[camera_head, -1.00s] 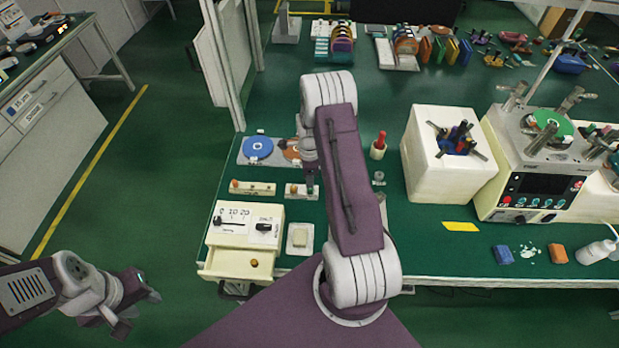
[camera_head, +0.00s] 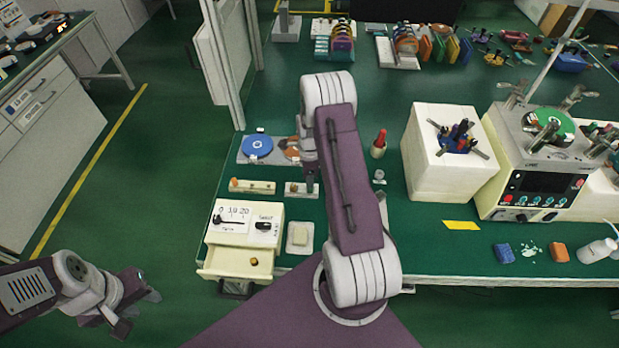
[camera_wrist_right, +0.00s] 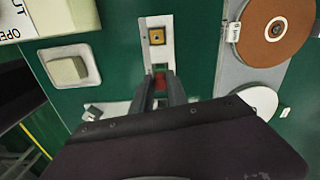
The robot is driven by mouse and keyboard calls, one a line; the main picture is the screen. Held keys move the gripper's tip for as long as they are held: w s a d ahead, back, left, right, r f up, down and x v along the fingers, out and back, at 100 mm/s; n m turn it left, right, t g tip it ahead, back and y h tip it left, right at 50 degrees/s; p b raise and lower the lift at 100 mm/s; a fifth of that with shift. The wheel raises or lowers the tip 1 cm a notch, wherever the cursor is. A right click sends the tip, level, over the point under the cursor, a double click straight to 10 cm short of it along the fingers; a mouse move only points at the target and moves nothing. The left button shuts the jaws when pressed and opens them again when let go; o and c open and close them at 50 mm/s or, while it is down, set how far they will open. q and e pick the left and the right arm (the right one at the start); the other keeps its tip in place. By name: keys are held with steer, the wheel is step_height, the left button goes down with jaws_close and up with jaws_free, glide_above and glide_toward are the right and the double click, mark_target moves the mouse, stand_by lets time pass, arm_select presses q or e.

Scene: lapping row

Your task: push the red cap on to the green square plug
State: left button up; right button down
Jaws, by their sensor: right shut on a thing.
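My right gripper (camera_wrist_right: 160,92) points down over a small pale block (camera_wrist_right: 156,55) and is shut on the red cap (camera_wrist_right: 160,79), of which only a small red patch shows between the fingers. The block has a brass-coloured square (camera_wrist_right: 157,36) at its far end in the right wrist view. In the head view my right gripper (camera_head: 310,184) is at the right end of the block, partly behind my arm. My left gripper (camera_head: 138,308) is empty and open, off the table at the lower left.
A cream box with a drawer (camera_head: 238,262) and a white dish (camera_head: 300,237) stand in front of the block. A tray with a blue disc (camera_head: 257,146) lies behind. A red-handled thing (camera_head: 379,144) stands to the right.

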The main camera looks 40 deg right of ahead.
steer(key=shift+f+b, duration=0.5)
steer(key=shift+f, duration=0.3)
steer(key=c, duration=1.2)
jaws_free()
steer(key=shift+r, duration=0.1)
steer(key=shift+c, duration=0.2)
steer(key=shift+r, duration=0.1)
step_height(320, 180, up, 9)
steer(key=shift+f+b, duration=0.1)
steer(key=shift+b, duration=0.2)
